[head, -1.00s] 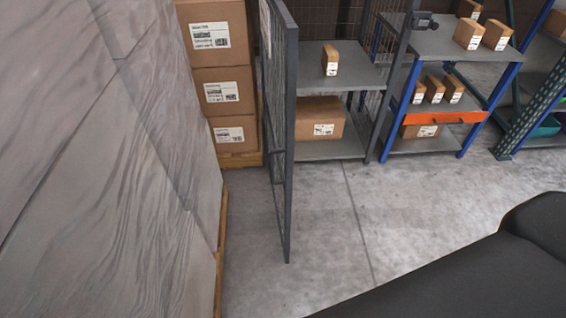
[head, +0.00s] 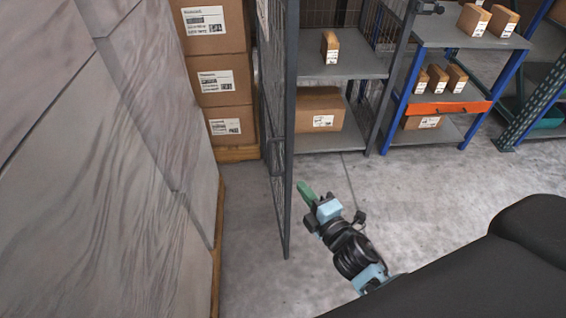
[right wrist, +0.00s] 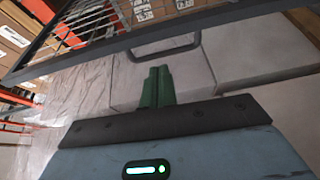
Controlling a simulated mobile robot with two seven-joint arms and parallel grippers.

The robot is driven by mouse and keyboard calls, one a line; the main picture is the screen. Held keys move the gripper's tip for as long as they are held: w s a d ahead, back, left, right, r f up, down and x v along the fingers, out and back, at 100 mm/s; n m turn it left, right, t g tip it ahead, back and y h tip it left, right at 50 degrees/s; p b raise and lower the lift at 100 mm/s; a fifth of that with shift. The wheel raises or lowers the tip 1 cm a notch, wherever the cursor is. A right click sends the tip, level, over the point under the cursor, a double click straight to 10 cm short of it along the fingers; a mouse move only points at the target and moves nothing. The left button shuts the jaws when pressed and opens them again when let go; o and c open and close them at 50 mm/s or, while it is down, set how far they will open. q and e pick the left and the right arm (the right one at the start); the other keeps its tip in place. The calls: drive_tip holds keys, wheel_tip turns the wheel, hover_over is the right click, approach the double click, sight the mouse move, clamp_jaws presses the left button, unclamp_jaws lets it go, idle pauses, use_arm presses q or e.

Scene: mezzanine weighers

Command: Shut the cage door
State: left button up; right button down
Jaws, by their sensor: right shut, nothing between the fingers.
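The cage door (head: 290,120) stands open in the head view, swung out toward me, with its dark frame seen nearly edge-on. The cage (head: 340,68) behind it has grey shelves. In the right wrist view the door's dark frame (right wrist: 120,42) and mesh cross the top, and a bar handle (right wrist: 165,50) juts out from the frame. My right gripper (head: 304,190) is just right of the door's free edge in the head view. Its green fingers (right wrist: 157,86) are shut and empty, just short of the handle in the wrist view; contact cannot be told. My left gripper is not in view.
A tall wrapped pallet stack (head: 130,150) stands close on the left. Stacked cartons (head: 220,85) are behind the door. Cartons (head: 320,110) sit on the cage shelves. A blue-legged rack (head: 440,100) is at the right. The floor (head: 400,190) in front of the cage is clear.

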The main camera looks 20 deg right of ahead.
sight(285, 162)
drive_tip(key=w+a, duration=0.1)
drive_tip(key=w, duration=0.9)
drive_tip(key=shift+w+a+r, duration=0.2)
drive_tip(key=shift+a+r, duration=0.05)
drive_tip(key=shift+a, duration=0.05)
drive_tip(key=shift+d, duration=0.15)
